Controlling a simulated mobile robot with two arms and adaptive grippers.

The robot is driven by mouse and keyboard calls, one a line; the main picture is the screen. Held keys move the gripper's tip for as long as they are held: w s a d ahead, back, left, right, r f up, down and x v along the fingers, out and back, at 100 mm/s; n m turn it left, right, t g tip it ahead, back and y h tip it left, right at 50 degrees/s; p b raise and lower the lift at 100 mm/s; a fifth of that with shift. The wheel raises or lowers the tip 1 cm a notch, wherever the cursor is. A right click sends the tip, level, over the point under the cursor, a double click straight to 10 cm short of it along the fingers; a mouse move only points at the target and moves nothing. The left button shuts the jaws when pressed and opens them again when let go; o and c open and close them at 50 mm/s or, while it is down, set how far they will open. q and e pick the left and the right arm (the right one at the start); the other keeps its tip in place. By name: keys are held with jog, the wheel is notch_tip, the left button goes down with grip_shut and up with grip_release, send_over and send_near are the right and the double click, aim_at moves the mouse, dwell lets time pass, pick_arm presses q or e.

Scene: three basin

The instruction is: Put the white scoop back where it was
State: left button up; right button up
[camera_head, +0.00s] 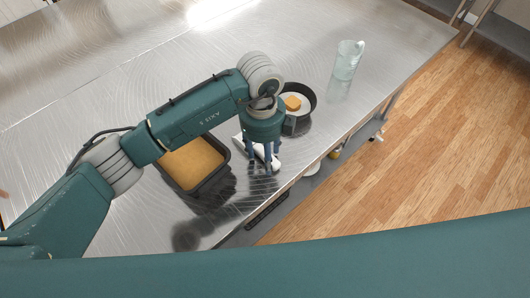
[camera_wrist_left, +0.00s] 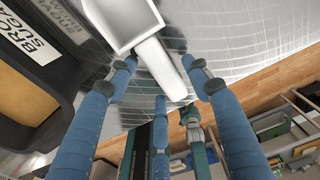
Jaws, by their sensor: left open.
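The white scoop (camera_head: 260,153) lies on the metal table beside the black basin of brown contents, partly hidden by my left gripper in the head view. In the left wrist view the scoop's square bowl (camera_wrist_left: 122,22) is at the top and its handle (camera_wrist_left: 163,70) points down between my fingers. My left gripper (camera_head: 266,166) points down at the scoop with its fingers spread on both sides of the handle. In the left wrist view the open fingers (camera_wrist_left: 160,66) do not visibly clamp it. My right gripper is not in view.
The black basin (camera_head: 222,176) stands left of the gripper; its brown sugar label (camera_wrist_left: 35,35) shows in the wrist view. A round black container (camera_head: 311,92) with white contents and a tan item is behind right. A clear pitcher (camera_head: 347,60) stands farther back. The table's edge is close.

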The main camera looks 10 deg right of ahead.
aim_at(263, 155)
pick_arm(q)
jog(key=shift+r, duration=0.3)
notch_tip(263, 155, up, 12)
jog(key=b, duration=0.3)
jog(key=shift+w+a+f+b, duration=0.15)
jog(key=shift+w+b, duration=0.05)
jog(key=shift+b, duration=0.2)
